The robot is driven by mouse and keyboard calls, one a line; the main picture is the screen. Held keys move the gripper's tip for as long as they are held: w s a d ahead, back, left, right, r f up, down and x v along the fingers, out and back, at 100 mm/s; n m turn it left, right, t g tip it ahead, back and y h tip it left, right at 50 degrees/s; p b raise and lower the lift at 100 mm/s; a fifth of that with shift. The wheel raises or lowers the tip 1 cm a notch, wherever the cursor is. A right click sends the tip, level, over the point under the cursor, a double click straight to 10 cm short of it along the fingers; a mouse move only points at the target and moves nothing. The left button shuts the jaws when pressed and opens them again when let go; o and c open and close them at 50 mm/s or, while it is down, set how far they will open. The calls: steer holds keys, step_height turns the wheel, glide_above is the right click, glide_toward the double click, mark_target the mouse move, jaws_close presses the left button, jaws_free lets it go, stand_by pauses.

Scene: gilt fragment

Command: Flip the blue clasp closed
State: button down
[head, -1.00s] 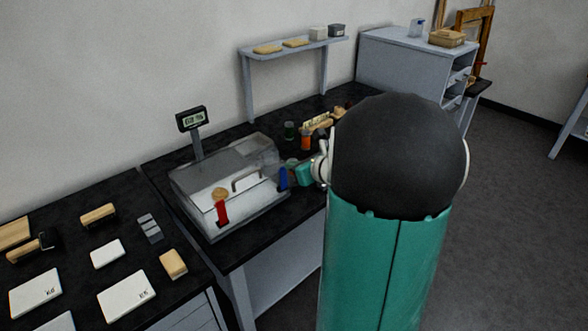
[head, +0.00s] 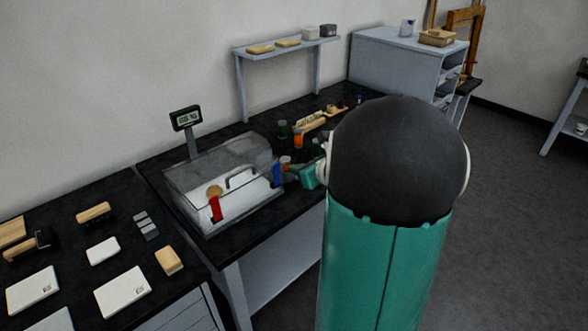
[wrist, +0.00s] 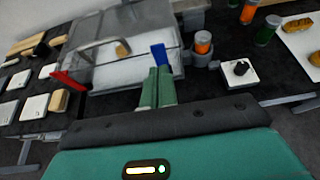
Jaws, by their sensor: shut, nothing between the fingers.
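The blue clasp (head: 277,175) is on the front right of a grey box with a clear cover (head: 222,165). In the wrist view the blue clasp (wrist: 158,55) stands up, tilted slightly left, just beyond my fingertips. My gripper (wrist: 158,72) is shut and empty, its green fingers pointing at the box front close to the clasp's lower part; whether they touch I cannot tell. A red clasp (head: 215,208) is on the front left of the box and shows at the left in the wrist view (wrist: 68,82). In the head view my arm hides the area right of the gripper.
A display on a post (head: 186,118) stands behind the box. White pads (head: 122,291) and wooden-handled tools cover the left bench.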

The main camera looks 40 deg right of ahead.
steer(key=s+r, duration=0.6)
steer(key=r, duration=0.1)
steer(key=shift+s, duration=0.35)
steer(key=shift+s, duration=0.1)
steer(key=a+n+g+y, duration=0.4)
steer(key=a+n, duration=1)
steer(key=a, duration=0.6)
steer(key=s+a+n+g+h, duration=0.3)
steer(key=s+a+n, duration=0.8)
steer(key=n, duration=1)
steer(key=shift+a+f+n+h, duration=0.15)
steer(key=shift+a+n+h, duration=0.15)
steer(key=shift+a+h, duration=0.3)
